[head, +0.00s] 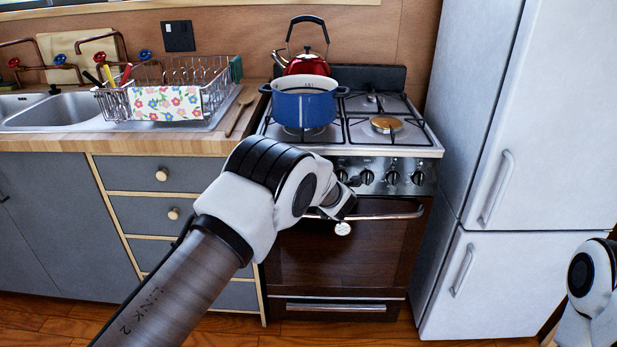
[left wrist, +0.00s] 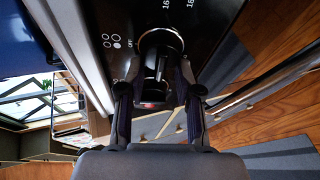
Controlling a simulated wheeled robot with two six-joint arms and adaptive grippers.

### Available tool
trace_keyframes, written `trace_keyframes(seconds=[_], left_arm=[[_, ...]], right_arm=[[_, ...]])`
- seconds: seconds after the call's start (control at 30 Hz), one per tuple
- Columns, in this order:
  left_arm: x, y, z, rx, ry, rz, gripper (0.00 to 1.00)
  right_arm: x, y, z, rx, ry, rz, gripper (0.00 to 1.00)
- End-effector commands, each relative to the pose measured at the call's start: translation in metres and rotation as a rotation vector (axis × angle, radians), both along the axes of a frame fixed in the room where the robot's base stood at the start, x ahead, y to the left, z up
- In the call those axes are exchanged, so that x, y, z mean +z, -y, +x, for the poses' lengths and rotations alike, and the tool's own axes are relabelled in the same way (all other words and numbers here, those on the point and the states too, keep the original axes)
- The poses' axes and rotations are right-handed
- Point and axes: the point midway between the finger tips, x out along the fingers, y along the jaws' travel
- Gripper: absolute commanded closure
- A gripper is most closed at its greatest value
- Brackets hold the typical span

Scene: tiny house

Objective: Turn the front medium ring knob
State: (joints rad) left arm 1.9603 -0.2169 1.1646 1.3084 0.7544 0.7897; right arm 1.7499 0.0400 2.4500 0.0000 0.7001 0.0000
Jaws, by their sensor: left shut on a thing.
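In the left wrist view, a dark stove knob (left wrist: 160,50) with a bright metal rim sits between the fingers of my left gripper (left wrist: 158,80). The gripper is shut on it. The word OFF and a four-ring symbol are printed beside this knob. In the head view, my left wrist hides the gripped knob and the left part of the control panel. Several other knobs show to the right, including one near the middle (head: 392,178). I cannot tell the exact angle of the gripped knob. My right gripper is not in view.
The oven handle (head: 385,216) runs just below the knobs. A blue pot (head: 304,108) stands on the left of the hob (head: 420,140), with a red kettle (head: 307,64) behind it. A fridge (head: 500,280) stands close on the right.

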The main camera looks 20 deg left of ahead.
Motion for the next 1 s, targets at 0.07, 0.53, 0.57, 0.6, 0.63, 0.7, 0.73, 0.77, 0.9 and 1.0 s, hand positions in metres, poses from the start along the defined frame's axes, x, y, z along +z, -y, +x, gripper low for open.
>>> trace_keyframes(seconds=[0.07,0.53,0.57,0.6,0.63,0.7,0.73,0.77,0.9,1.0], left_arm=[[-0.0028,0.0028,-0.0004,0.012,0.01,-0.054,1.0],[-0.0043,0.0041,-0.0005,0.084,0.073,-0.263,1.0],[-0.0043,0.0041,-0.0005,0.086,0.074,-0.269,1.0],[-0.0042,0.0042,-0.0004,0.088,0.076,-0.277,1.0],[-0.0042,0.0043,-0.0003,0.089,0.078,-0.281,1.0],[-0.004,0.0044,-0.0003,0.092,0.08,-0.29,1.0],[-0.0039,0.0044,-0.0002,0.093,0.082,-0.292,1.0],[-0.0038,0.0044,-0.0002,0.093,0.082,-0.294,1.0],[-0.0033,0.0045,0.0001,0.095,0.085,-0.299,1.0],[-0.003,0.0045,0.0002,0.096,0.086,-0.301,1.0]], right_arm=[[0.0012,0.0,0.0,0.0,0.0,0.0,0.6],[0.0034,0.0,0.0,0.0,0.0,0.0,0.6],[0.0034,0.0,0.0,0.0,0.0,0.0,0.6],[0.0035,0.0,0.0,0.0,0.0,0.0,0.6],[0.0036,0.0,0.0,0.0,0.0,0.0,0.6],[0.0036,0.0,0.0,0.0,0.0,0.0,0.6],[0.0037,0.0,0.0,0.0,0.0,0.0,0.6],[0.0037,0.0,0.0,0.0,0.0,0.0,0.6],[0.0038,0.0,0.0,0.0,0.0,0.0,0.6],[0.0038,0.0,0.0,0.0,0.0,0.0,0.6]])
